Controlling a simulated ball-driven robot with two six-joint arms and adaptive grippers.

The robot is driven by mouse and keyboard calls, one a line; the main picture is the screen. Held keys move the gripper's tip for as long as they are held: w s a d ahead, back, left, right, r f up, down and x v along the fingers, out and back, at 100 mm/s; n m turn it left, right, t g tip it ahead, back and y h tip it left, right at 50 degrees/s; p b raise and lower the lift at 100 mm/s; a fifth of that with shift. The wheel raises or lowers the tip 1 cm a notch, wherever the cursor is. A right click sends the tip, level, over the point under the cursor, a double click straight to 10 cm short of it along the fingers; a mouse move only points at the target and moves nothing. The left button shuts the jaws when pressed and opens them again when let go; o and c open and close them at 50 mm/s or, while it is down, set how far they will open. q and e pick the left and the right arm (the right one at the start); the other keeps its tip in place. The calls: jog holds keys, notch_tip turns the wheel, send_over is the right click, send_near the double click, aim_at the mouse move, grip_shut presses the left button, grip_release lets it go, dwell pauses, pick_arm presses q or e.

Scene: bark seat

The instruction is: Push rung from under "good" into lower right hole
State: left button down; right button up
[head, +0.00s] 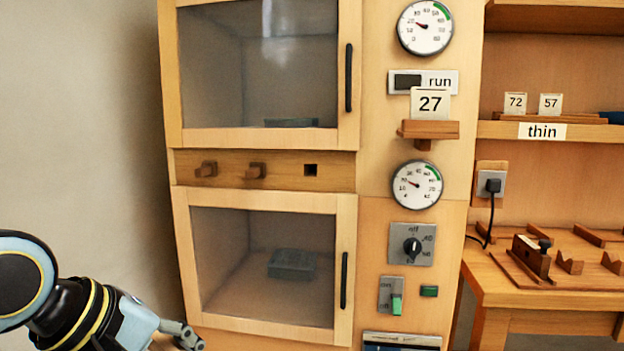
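A wooden strip (283,182) between two glass-fronted cabinet doors carries two short wooden pegs, a left one (206,169) and a middle one (255,171). I cannot tell whether this is the hole the task names. No label "good" and no loose rung show in this view. My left gripper (188,336) is low at the left, in front of the lower door's bottom left corner and apart from the strip. Its fingers are partly cut off by the frame's bottom edge. My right gripper is out of view.
The upper door (350,110) and lower door (346,215) are closed, with black upright handles. Right of them are gauges, a small ledge (428,130) with card "27", a knob (412,247) and a green switch (396,303). A workbench (545,298) and a shelf labelled "thin" (541,131) stand right.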

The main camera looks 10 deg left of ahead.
pick_arm(q)
jog(key=w+r+m+g+h, duration=0.2)
jog(key=r+m, duration=0.3)
jog(key=r, duration=0.6)
jog(key=shift+w+r+h, duration=0.3)
jog(key=shift+w+r, duration=0.1)
jog(key=shift+w, duration=0.15)
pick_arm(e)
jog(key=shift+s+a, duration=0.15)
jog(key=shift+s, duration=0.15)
